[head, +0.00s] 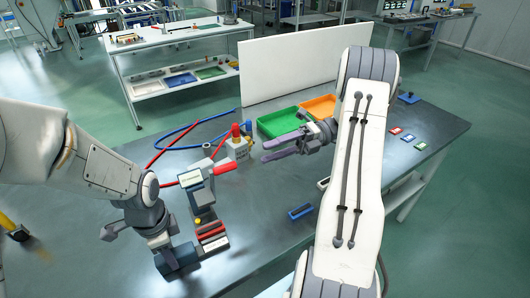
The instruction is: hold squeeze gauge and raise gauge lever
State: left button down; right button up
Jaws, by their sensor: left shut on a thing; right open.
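A grey upright instrument with a pale display (190,178) stands near the middle of the table. A red lever-like bar (225,168) sticks out to the right beside its top; I cannot tell how it joins. My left gripper (177,257) is low, just left of the instrument's base, shut on a dark blue block that I take for the squeeze gauge. Its fingertips are not clear. My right gripper (281,148) is open and empty, its purple fingers pointing left, right of the red bar and apart from it.
A white box with red tops (237,148) stands behind the red bar, with red and blue hoses (185,130) nearby. Green (279,123) and orange (318,106) trays lie before a white panel (300,62). A blue holder (300,212) lies at front. Red and black bars (212,236) sit beside my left gripper.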

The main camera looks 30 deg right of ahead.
dwell(0.4)
pick_arm(q)
jog(key=shift+c, duration=1.8)
grip_release()
jog(key=s+a+r+p, duration=0.1)
jog(key=a+r, duration=0.1)
jog(key=r, duration=0.5)
jog(key=s+a+r+p, duration=0.1)
jog(key=s+a+r, duration=0.1)
jog(key=r, duration=0.6)
jog(key=shift+s, duration=0.1)
